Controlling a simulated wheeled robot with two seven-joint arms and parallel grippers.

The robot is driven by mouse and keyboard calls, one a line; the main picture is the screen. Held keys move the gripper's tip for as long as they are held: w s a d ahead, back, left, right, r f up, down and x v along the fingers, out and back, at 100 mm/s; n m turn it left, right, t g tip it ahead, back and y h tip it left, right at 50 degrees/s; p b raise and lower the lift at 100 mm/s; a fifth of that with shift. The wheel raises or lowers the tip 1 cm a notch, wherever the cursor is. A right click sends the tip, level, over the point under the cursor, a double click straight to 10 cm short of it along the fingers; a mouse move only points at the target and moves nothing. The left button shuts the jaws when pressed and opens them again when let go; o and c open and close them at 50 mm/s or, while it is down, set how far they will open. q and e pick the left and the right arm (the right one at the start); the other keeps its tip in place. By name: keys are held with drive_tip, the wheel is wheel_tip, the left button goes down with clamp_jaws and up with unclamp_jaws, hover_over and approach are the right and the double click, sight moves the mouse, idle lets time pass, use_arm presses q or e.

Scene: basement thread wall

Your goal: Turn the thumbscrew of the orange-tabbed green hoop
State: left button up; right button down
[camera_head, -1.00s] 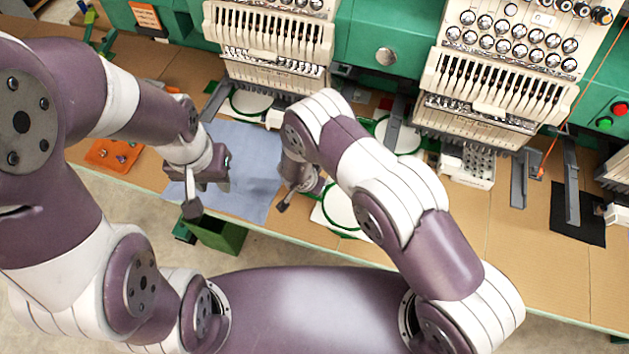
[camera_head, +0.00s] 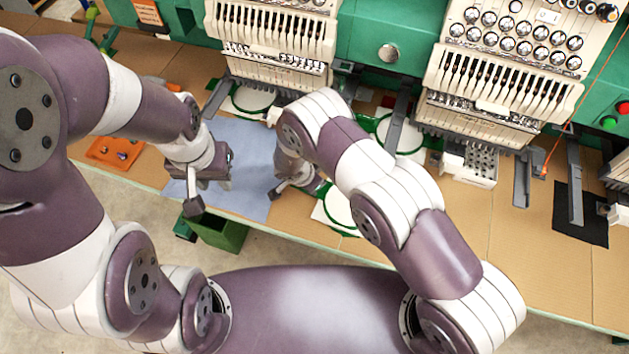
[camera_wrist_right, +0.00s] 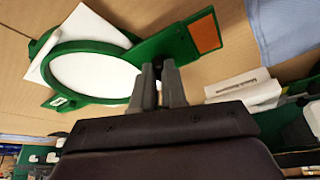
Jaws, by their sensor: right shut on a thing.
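The green hoop (camera_wrist_right: 85,72) with white fabric lies on the brown table in the right wrist view, its orange tab (camera_wrist_right: 205,34) on a green arm at the upper right. In the head view the hoop (camera_head: 338,208) shows partly behind my right arm; its tab is not visible there. My right gripper (camera_wrist_right: 158,84) is shut at the hoop's rim, beside the arm with the tab. It grips something small and dark, apparently the thumbscrew, mostly hidden between the fingertips. My left gripper (camera_head: 208,196) is open and empty above the blue cloth.
The blue cloth (camera_head: 247,148) covers the table by both grippers. An orange tray (camera_head: 115,152) with small parts lies left. Embroidery machine heads (camera_head: 270,35) stand along the back. A white box (camera_wrist_right: 243,88) lies near the right gripper. The table's right front is clear.

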idle(0.8)
idle(0.5)
drive_tip(key=c, duration=1.2)
unclamp_jaws()
drive_tip(key=shift+o, duration=0.2)
drive_tip(key=b+v, duration=0.2)
drive_tip(key=v, duration=1)
drive_tip(key=shift+r, duration=0.35)
drive_tip(key=shift+a, duration=0.1)
